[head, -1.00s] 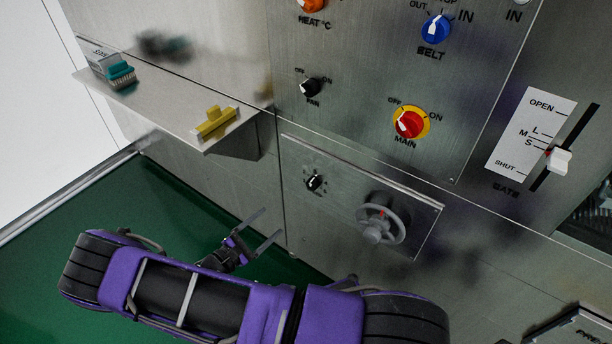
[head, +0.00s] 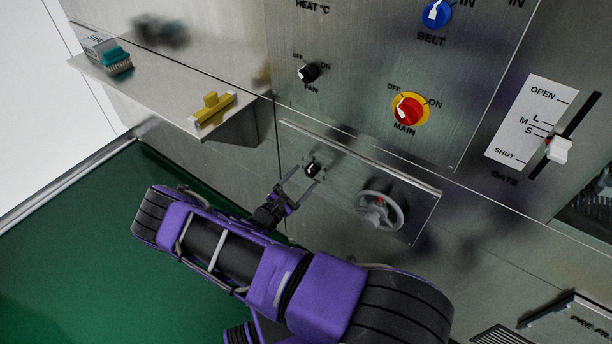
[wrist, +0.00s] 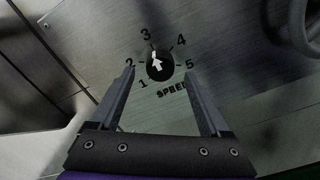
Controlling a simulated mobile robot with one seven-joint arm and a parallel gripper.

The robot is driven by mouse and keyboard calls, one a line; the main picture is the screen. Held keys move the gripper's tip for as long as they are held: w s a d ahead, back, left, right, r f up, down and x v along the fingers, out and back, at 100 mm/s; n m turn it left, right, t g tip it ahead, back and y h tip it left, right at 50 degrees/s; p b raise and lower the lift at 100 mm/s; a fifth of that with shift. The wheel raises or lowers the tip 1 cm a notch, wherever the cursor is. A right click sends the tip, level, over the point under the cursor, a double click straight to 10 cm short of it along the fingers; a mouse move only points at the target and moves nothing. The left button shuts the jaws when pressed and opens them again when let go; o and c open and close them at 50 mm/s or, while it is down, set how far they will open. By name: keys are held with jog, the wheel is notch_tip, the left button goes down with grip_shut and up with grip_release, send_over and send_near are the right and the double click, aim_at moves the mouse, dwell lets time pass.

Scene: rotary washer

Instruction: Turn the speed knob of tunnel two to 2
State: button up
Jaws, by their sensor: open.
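The speed knob (head: 312,169) is a small black dial with a white pointer on the recessed lower panel. In the wrist view the knob (wrist: 159,64) has numbers 1 to 5 around it and the word SPEED below. Its white pointer points up and slightly left, close to the 3. My gripper (head: 299,185) is open in front of the knob. In the wrist view its two fingers (wrist: 160,88) stand on either side of the knob's lower part, apart from it. I cannot tell how far the fingertips are from the panel.
A grey handwheel (head: 379,210) with a red mark is right of the knob. A metal ledge (head: 360,155) runs above the panel. The fan knob (head: 308,73) and red main switch (head: 408,110) sit higher. A shelf (head: 160,90) holds a yellow block and a brush at left.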

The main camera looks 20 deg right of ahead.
jog(key=shift+x, duration=1.15)
grip_shut()
